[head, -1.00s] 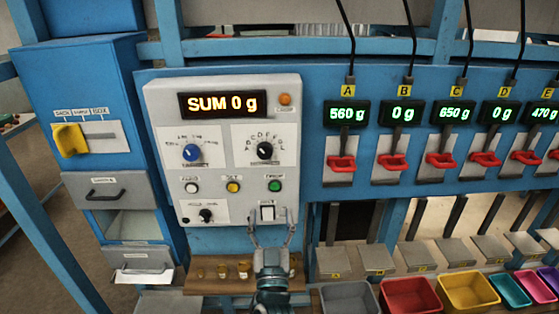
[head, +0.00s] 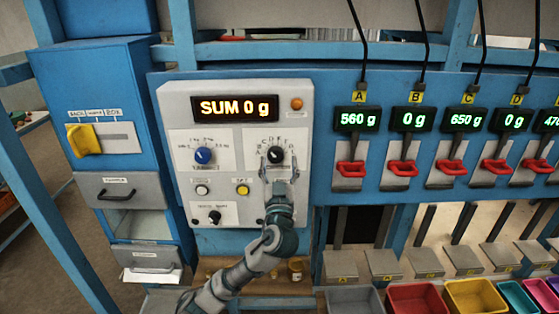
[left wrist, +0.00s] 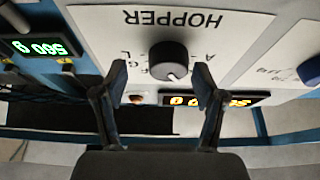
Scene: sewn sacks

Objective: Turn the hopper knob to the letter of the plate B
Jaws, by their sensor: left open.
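The black hopper knob (head: 275,155) sits on the upper right dial plate of the grey control panel (head: 300,215). In the left wrist view the knob (left wrist: 168,60) appears upside down below the word HOPPER, with letters around it and a white pointer mark. My left gripper (head: 280,172) is open just below the knob in the head view. In the left wrist view its two fingers (left wrist: 160,85) stand apart on either side of the knob's near edge, with no clear contact. Plate B's label (head: 415,98) is above a display reading 0 g. My right gripper is not in view.
A blue knob (head: 203,155) is left of the hopper knob. Buttons, including a yellow one (head: 242,190), lie below. The orange display (head: 235,107) reads SUM 0 g. Red levers (head: 402,168) and coloured bins (head: 415,298) are to the right.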

